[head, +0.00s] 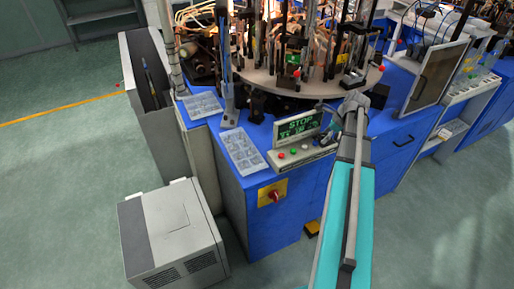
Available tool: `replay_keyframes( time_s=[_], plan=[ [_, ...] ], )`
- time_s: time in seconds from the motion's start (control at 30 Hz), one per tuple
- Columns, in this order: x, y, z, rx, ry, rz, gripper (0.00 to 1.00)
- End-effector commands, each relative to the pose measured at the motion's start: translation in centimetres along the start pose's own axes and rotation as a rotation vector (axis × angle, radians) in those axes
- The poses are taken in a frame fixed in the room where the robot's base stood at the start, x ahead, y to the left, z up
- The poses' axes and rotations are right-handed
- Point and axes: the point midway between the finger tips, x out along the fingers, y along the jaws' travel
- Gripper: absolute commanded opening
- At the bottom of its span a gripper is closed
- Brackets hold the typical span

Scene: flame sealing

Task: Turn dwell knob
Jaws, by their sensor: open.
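My arm reaches in from the lower right, over the blue machine cabinet (285,222). My gripper (336,118) is at its far end, beside the control panel (290,158); it is open, and its fingers are small and partly hidden by the wrist. The panel has a screen reading STOP and small red and green buttons. I cannot pick out the dwell knob on it, and my arm covers the panel's right end. A red rotary switch (273,195) on a yellow plate is on the cabinet front, below the panel and clear of my gripper.
A round turntable (262,82) crowded with upright fixtures and tubes stands behind the panel. Two printed sheets (241,152) lie left of the panel. A grey box unit (168,232) stands on the floor at left. A dark-paned guard (435,77) stands at right. The green floor at far left is open.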

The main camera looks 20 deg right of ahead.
Motion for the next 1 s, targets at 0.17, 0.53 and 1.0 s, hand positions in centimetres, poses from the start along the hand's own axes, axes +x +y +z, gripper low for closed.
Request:
replay_keyframes(
  time_s=[0.17, 0.53, 1.0],
  plan=[
    [0.0, 0.2, 0.0, 0.115, 0.0, -0.048, 0.79],
    [-2.1, 0.3, 0.2, 0.244, 0.001, -0.101, 0.79],
    [-6.3, 0.7, 0.2, 0.241, 0.001, -0.1, 0.79]
  ],
)
